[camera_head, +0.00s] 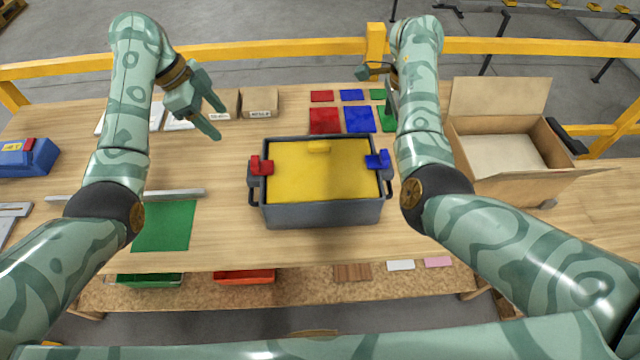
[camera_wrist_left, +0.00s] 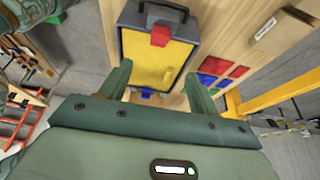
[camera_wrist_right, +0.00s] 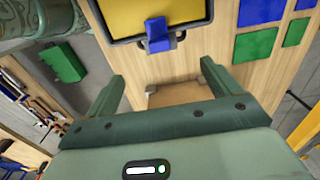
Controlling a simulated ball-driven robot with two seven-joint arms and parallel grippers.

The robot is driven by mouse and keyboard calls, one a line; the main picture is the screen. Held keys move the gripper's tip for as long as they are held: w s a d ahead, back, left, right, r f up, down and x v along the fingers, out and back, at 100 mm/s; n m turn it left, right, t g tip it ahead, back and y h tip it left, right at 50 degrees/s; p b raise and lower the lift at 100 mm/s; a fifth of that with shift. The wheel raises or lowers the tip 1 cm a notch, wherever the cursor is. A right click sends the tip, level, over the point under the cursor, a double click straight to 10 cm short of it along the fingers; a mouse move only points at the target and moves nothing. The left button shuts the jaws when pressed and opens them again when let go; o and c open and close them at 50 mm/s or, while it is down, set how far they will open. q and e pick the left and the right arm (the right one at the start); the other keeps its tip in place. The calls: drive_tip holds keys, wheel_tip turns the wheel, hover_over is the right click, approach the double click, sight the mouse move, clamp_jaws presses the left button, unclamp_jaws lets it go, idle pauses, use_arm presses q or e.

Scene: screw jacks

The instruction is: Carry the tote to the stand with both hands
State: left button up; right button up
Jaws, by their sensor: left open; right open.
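The grey tote (camera_head: 322,215) stands on the wooden table (camera_head: 225,225), with a yellow top, a red latch (camera_head: 261,166) at its left and a blue latch (camera_head: 377,160) at its right. A dark handle shows on each side. My left gripper (camera_head: 216,118) is open and empty above the table, behind and left of the tote. My right gripper (camera_head: 378,88) is open and empty, behind and right of it, partly hidden by my arm. The red latch (camera_wrist_left: 160,35) shows in the left wrist view and the blue latch (camera_wrist_right: 157,36) in the right. I cannot tell which thing is the stand.
An open cardboard box (camera_head: 515,155) is at the right. Red, blue and green squares (camera_head: 350,112) lie behind the tote. A green mat (camera_head: 165,226) and a grey bar (camera_head: 170,195) lie left. A yellow rail (camera_head: 290,48) runs behind.

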sight(258, 159)
use_arm(q)
drive_tip(key=x, duration=1.5)
drive_tip(key=shift+f, duration=0.15)
use_arm(e)
wheel_tip(258, 159, down, 15)
drive_tip(key=shift+f, duration=0.1)
use_arm(q)
drive_tip(key=shift+c, duration=0.3)
use_arm(e)
drive_tip(key=shift+c, duration=0.3)
use_arm(q)
drive_tip(key=c, duration=1)
use_arm(e)
drive_tip(key=c, duration=1)
use_arm(q)
clamp_jaws()
use_arm(e)
drive_tip(key=c, duration=0.5)
clamp_jaws()
use_arm(q)
drive_tip(key=shift+w+r, duration=0.25)
drive_tip(key=shift+r, duration=0.05)
use_arm(e)
drive_tip(key=shift+w+r, duration=0.25)
